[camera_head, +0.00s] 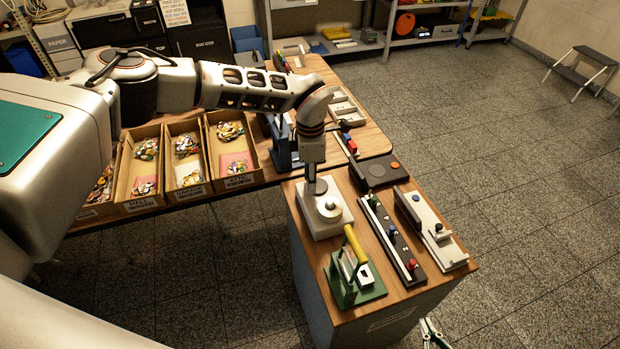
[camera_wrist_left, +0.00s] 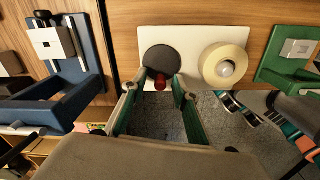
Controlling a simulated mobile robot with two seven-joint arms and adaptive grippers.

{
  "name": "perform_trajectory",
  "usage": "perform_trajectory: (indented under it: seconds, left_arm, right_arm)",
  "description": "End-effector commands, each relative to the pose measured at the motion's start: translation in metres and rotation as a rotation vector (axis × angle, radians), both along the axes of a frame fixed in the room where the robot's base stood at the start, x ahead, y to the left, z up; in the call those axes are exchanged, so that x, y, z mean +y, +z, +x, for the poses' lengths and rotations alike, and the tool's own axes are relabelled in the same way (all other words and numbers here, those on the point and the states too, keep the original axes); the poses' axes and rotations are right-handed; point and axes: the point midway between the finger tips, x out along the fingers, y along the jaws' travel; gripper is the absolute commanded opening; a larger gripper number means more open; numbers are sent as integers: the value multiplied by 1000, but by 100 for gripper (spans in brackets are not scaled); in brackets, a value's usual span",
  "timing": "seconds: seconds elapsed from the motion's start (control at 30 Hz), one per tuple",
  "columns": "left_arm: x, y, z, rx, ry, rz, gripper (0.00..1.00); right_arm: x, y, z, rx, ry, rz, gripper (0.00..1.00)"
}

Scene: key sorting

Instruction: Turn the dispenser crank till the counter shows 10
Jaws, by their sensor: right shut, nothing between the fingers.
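The dispenser seems to be the white plate (camera_head: 318,230) on the near table, also in the left wrist view (camera_wrist_left: 208,35). It carries a dark crank disc (camera_wrist_left: 160,58) with a red knob (camera_wrist_left: 160,82) and a cream ring (camera_wrist_left: 222,66). In the head view my left arm covers part of it and hides the knob. My left gripper (camera_wrist_left: 157,94) is open, with the red knob between or just beyond its fingertips; contact is unclear. I cannot make out a counter reading. My right gripper (camera_head: 430,325) is shut and empty at the bottom edge; it also shows in the left wrist view (camera_wrist_left: 222,99).
A green device with a yellow handle (camera_head: 353,248) stands close to the plate. A black rail with coloured knobs (camera_head: 393,238) and a white-topped fixture (camera_head: 447,250) lie right of it. A blue stand (camera_head: 283,150) and open trays (camera_head: 140,204) are on the other table.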

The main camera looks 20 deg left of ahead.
Motion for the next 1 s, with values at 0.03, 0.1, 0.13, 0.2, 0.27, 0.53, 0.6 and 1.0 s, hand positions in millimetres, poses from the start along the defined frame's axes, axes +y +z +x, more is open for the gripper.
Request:
perform_trajectory:
  seconds: [0.03,0.1,0.13,0.2,0.27,0.53,0.6,1.0]
  left_arm:
    - [0,-1,0,1,0,1,29]
    - [0,-1,-1,1,0,1,29]
    - [0,-1,-1,1,0,1,29]
    - [0,-1,-1,1,0,1,29]
    - [0,1,-1,1,0,1,29]
    - [1,40,0,-2,1,1,29]
    - [0,55,0,-2,-1,0,29]
    - [0,115,-1,0,1,0,29]
  right_arm:
    - [0,0,0,0,0,0,0]
    - [0,0,0,-1,0,0,0]
    - [0,0,0,-1,0,0,0]
    - [-1,1,0,-1,0,-2,0]
    - [-1,0,0,-1,0,-2,0]
    - [0,0,0,0,1,-1,0]
    - [0,0,0,0,1,-1,0]
    - [0,0,0,0,0,0,0]
